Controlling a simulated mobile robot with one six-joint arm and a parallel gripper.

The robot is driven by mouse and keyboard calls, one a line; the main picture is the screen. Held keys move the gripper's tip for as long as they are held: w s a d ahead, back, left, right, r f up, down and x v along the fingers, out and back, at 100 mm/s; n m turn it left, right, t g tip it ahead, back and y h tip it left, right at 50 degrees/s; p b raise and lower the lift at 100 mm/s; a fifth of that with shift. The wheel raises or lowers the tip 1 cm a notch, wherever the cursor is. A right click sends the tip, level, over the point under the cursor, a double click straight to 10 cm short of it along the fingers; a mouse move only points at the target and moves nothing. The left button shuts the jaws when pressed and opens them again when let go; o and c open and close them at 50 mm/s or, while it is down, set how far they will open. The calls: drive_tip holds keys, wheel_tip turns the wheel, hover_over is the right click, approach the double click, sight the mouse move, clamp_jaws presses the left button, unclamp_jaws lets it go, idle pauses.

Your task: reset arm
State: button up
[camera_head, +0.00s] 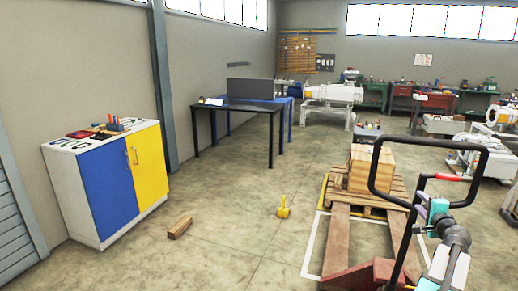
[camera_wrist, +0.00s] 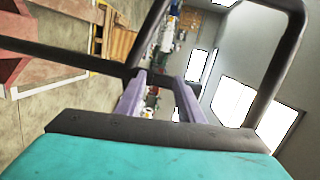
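My gripper (camera_wrist: 160,78) shows in the wrist view as two pale purple fingers with a clear gap between them. In the head view my arm, with teal and grey parts (camera_head: 437,212), is at the lower right, beside the black loop handle (camera_head: 375,165).
A wooden crate (camera_head: 371,166) stands on a pallet (camera_head: 341,196) behind the jack's red forks (camera_head: 347,232). A yellow object (camera_head: 284,209) and a wooden block (camera_head: 180,227) lie on the floor. A blue and yellow cabinet (camera_head: 108,180) stands left. The middle floor is mostly clear.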

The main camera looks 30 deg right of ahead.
drive_tip(key=w+a+f+n+g+y, duration=0.1)
drive_tip(key=w+a+f+n+y, duration=0.2)
drive_tip(key=w+a+f, duration=0.6)
drive_tip(key=w+a+f+n+g+y, duration=0.1)
drive_tip(key=w+a+f+n+y, duration=0.25)
drive_tip(key=a+f, duration=0.95)
drive_tip(key=w+a+f+n+g+y, duration=0.2)
drive_tip(key=w+a+f+n+y, duration=0.3)
drive_tip(key=a+f, duration=0.65)
drive_tip(key=s+a+f+n+g+y, duration=0.15)
drive_tip(key=s+a+f+g, duration=0.35)
drive_tip(key=a, duration=0.6)
drive_tip(key=s+a+f+n, duration=0.3)
drive_tip(key=a+f, duration=0.4)
drive_tip(key=a, duration=0.3)
drive_tip(key=s+a+f+n+g, duration=0.2)
drive_tip(key=s+a+f+g, duration=0.3)
drive_tip(key=a, duration=0.6)
drive_tip(key=s+a+f+n+g+h, duration=0.1)
drive_tip(key=s+a+f+n+g, duration=0.1)
drive_tip(key=s, duration=0.8)
drive_tip(key=s+a+f+n+g+h, duration=0.2)
drive_tip(key=s+a+f+n, duration=0.2)
drive_tip(key=s, duration=0.6)
wheel_tip(320, 180, down, 2)
drive_tip(key=a, duration=0.2)
drive_tip(key=shift+s+a+n+g, duration=0.2)
drive_tip(key=shift+a+n+g, duration=0.1)
drive_tip(key=shift+a, duration=0.1)
